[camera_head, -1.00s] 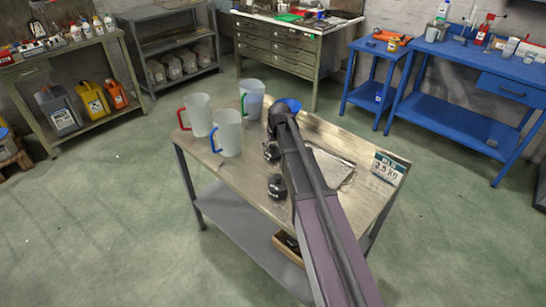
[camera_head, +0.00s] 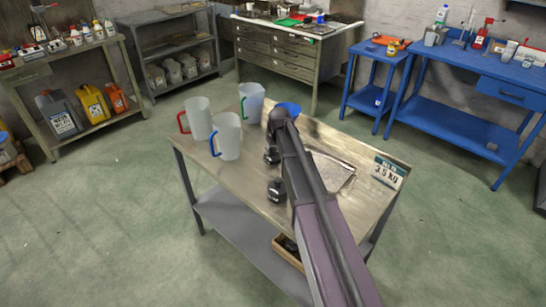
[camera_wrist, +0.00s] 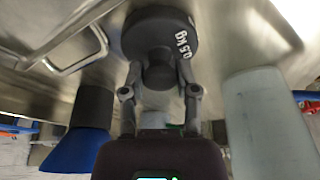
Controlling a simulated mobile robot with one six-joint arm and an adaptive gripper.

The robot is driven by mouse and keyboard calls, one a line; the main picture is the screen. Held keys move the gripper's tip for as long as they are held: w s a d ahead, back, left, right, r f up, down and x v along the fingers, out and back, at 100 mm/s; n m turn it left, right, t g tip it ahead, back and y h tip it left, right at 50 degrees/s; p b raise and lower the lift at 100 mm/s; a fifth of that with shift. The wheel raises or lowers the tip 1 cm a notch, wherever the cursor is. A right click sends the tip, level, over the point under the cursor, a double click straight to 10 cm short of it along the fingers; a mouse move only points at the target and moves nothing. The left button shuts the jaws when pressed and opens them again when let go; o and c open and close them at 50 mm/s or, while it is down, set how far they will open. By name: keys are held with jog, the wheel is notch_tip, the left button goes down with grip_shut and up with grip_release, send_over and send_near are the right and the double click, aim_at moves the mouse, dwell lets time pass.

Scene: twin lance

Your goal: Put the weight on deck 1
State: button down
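In the wrist view a black weight (camera_wrist: 160,32) marked 0.5 kg stands at top centre, its narrower knob towards me. My gripper (camera_wrist: 161,78) has one finger on each side of that knob; whether they press on it is unclear. In the head view my arm hides the gripper and what is between its fingers. Two dark weights (camera_head: 275,190) and (camera_head: 271,156) show on the table just left of my arm. A sign (camera_head: 389,170) reading 3.5 kg stands at the table's right end. No readable deck 1 label shows.
The table (camera_head: 240,187) also bears several jugs, including a blue-handled one (camera_head: 227,137). A blue object (camera_head: 290,107) is beyond my arm. A silvery tray (camera_head: 334,172) lies right of my arm. A wooden box (camera_head: 284,250) is on the lower shelf. Floor around is clear.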

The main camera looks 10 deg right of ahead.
aim_at(273, 148)
jog(key=shift+r, duration=0.2)
dwell(0.4)
notch_tip(273, 148, up, 10)
jog(key=p, duration=1)
jog(key=shift+f, duration=0.25)
dwell(0.9)
